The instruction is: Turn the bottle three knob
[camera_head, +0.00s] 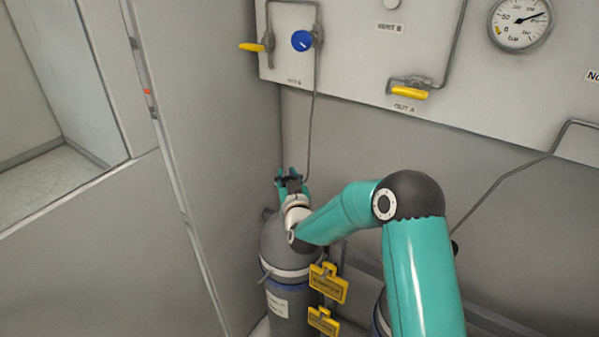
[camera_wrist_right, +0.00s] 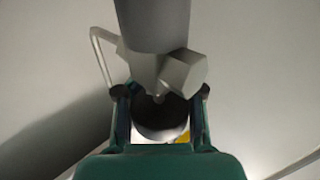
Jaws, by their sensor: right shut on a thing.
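A grey gas bottle (camera_head: 283,245) stands upright by the wall, with a pale label and yellow tags on it. My right gripper (camera_head: 291,182) is at the bottle's top, where the arm and fingers hide most of the valve and knob. In the right wrist view the silver valve body (camera_wrist_right: 148,66) lies just beyond the fingers, with a grey cylinder (camera_wrist_right: 152,22) above it. My right gripper (camera_wrist_right: 160,96) is shut with its fingers on both sides of the bottle knob, whose shape is hard to make out. My left gripper is not in view.
A wall panel (camera_head: 350,60) above carries a blue knob (camera_head: 302,41), yellow-handled valves (camera_head: 409,92) and a gauge (camera_head: 520,22). A thin pipe (camera_head: 313,115) runs down to the bottle. A grey wall (camera_head: 205,130) is close on the left.

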